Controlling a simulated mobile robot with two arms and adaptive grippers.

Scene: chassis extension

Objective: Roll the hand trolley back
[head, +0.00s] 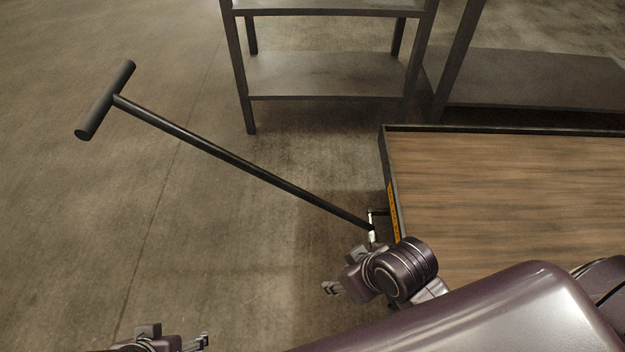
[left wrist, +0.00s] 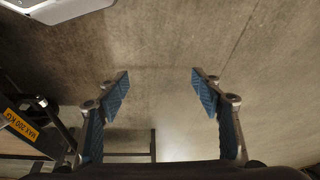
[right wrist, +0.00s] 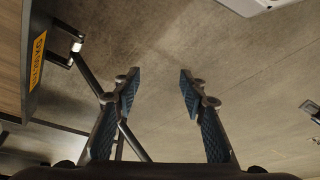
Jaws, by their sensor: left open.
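The hand trolley has a wood-topped deck (head: 500,190) with a dark rim and a yellow load label, at the right of the head view. Its black pull handle (head: 235,168) slants from the deck's left end up to a T-shaped grip (head: 105,100) at upper left. My left gripper (head: 197,343) is open and empty at the bottom edge, well away from the T-grip. My right gripper (head: 332,288) is open near the handle's lower end. In the right wrist view the handle (right wrist: 90,76) passes behind one finger; nothing sits between the pads (right wrist: 158,95).
A dark metal shelf rack (head: 325,75) stands behind the trolley. A second low shelf (head: 540,80) stands to its right, close behind the deck. The concrete floor (head: 80,230) at the left is clear around the handle.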

